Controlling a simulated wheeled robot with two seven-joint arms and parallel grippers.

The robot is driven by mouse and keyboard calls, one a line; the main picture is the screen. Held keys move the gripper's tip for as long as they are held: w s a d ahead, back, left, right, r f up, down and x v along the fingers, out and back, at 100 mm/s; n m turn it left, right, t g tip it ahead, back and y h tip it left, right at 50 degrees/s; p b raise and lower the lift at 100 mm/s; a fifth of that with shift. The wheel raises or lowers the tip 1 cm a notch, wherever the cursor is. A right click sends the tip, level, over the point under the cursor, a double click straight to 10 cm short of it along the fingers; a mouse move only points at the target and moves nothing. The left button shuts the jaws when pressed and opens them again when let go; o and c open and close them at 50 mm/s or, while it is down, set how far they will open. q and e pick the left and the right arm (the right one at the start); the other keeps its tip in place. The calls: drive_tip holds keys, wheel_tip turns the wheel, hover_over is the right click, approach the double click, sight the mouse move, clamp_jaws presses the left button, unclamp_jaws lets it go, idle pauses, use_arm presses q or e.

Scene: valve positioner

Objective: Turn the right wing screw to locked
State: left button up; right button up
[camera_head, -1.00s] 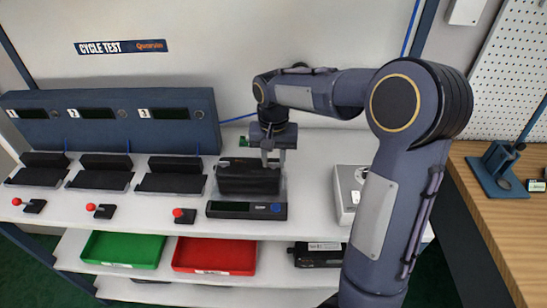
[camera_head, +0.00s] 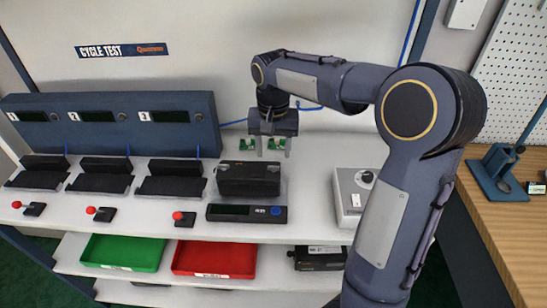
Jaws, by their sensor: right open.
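My right gripper (camera_head: 273,152) points down with its two fingers apart and nothing between them. It is just behind and above the right rear of a black box-shaped device (camera_head: 248,180), apart from it. The device sits on a clear holder at the middle of the white bench. No wing screw can be made out at this size. My left gripper does not show.
Small green boards (camera_head: 248,145) lie behind the device. A dark unit with a display (camera_head: 232,212) is in front of it. A grey box with a knob (camera_head: 350,195) stands to the right. Three numbered black stations (camera_head: 172,182) and red-knobbed levers (camera_head: 178,215) fill the left.

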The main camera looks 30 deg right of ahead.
wheel_tip(320, 180, up, 3)
drive_tip(key=shift+f, duration=0.1)
idle(0.5)
drive_tip(key=s+a+f+n+t+y, duration=0.2)
drive_tip(key=s+a, duration=0.1)
drive_tip(key=s, duration=0.8)
drive_tip(key=s+a+f+n+t+y, duration=0.1)
drive_tip(key=s+a+n+t, duration=0.2)
drive_tip(key=s, duration=0.8)
drive_tip(key=shift+s+a+f+t+y, duration=0.3)
drive_tip(key=shift+s+a+f+y, duration=0.1)
drive_tip(key=shift+a, duration=0.15)
